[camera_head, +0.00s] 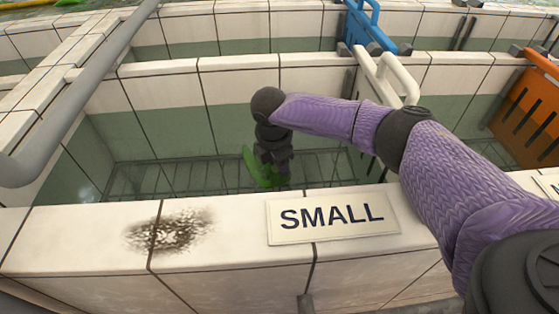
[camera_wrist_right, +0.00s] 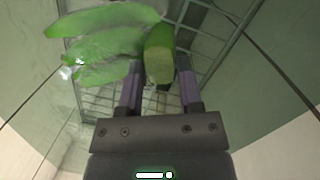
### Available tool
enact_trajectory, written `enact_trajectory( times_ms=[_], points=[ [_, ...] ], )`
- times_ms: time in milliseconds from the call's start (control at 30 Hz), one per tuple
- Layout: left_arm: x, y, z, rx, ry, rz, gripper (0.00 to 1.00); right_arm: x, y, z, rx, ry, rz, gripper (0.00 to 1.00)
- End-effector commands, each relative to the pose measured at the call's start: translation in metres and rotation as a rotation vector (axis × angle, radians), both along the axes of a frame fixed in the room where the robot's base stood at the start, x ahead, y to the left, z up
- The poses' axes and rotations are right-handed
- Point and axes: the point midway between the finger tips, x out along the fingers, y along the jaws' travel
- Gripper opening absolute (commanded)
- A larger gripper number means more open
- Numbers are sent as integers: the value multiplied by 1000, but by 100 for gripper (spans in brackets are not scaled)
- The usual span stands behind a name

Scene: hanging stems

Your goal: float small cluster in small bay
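The small cluster (camera_head: 262,172), a bunch of green banana-like fruits, is low inside the small bay, which has the SMALL sign (camera_head: 332,217) on its front wall. My right gripper (camera_head: 272,178) points down into this bay, right at the cluster. In the right wrist view the cluster (camera_wrist_right: 105,45) spreads to the upper left, its fruits looking wavy as if in water. Its thick cut stem (camera_wrist_right: 159,58) lies between the right gripper's fingers (camera_wrist_right: 160,88), with narrow gaps seeming to show on both sides. My left gripper is not in view.
White tiled walls (camera_head: 160,68) ring the bay, with a dark grid on its floor. A grey rail (camera_head: 85,85) runs along the left. A white gate (camera_head: 388,78), a blue gate (camera_head: 368,28) and an orange slotted gate (camera_head: 530,110) stand to the right.

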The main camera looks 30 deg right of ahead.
Motion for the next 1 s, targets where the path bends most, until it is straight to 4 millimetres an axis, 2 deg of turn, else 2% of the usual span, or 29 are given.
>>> enact_trajectory(
  times_ms=[33, 133, 167, 400, 467, 700, 900, 1000],
  points=[
    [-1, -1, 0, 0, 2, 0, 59, 0, 0, 0, 0, 0, 0, 58],
    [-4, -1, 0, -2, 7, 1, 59, 0, 0, 0, 0, 0, 0, 79],
    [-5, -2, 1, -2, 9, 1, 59, 0, 0, 0, 0, 0, 0, 82],
    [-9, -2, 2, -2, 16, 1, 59, -1, 0, 2, 0, 2, 1, 82],
    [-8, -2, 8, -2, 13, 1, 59, -1, 1, 12, 0, 0, 1, 82],
    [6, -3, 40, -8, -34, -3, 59, -3, 10, 75, 1, -5, 1, 82],
    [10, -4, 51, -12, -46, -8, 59, -5, 14, 101, 0, -2, 1, 82],
    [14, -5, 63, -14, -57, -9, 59, -5, 15, 115, 0, -2, 0, 82]
  ],
)
